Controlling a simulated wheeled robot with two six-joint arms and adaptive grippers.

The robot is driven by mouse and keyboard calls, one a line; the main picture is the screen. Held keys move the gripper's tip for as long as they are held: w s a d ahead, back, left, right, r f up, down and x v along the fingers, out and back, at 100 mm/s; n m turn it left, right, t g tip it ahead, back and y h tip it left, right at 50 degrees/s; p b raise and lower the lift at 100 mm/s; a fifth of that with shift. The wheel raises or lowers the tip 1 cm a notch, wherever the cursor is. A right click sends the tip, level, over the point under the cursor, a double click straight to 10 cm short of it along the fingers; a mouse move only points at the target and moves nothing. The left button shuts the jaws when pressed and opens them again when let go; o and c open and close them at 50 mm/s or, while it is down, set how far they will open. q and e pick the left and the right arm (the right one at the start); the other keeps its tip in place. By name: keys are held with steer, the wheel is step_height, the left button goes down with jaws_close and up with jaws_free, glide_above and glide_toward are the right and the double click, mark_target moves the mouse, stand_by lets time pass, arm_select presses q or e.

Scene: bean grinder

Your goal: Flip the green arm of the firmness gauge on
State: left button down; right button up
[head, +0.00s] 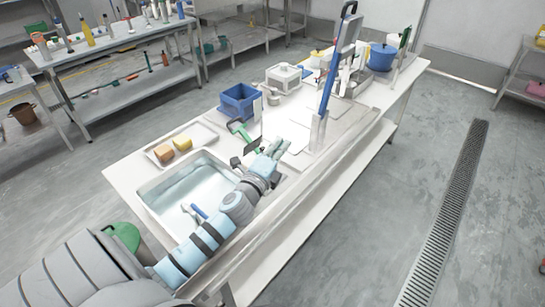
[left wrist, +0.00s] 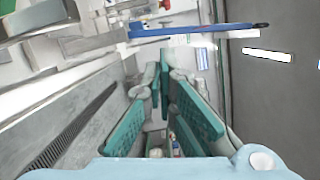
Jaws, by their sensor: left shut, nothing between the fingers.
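A green arm (head: 244,135) with dark ends, which looks like part of the firmness gauge, lies on the table just left of my left gripper in the head view. It slants down to the right, and its lower part is close to the gripper; I cannot tell whether they touch. My left gripper (head: 276,146) reaches over the table past the sink, teal fingers together and empty. In the left wrist view its fingers (left wrist: 159,72) point away from the camera. The green arm cannot be made out there. My right gripper is not in view.
A tall blue-handled lever (head: 329,87) stands right of my gripper, and it shows in the wrist view (left wrist: 190,29). A blue bin (head: 238,103) stands behind the green arm.

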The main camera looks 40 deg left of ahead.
arm_select(q)
steer(key=v, duration=0.5)
steer(key=shift+s+a+b, duration=0.1)
steer(key=shift+s+b, duration=0.1)
steer(key=shift+b, duration=0.2)
steer(key=shift+f, duration=0.1)
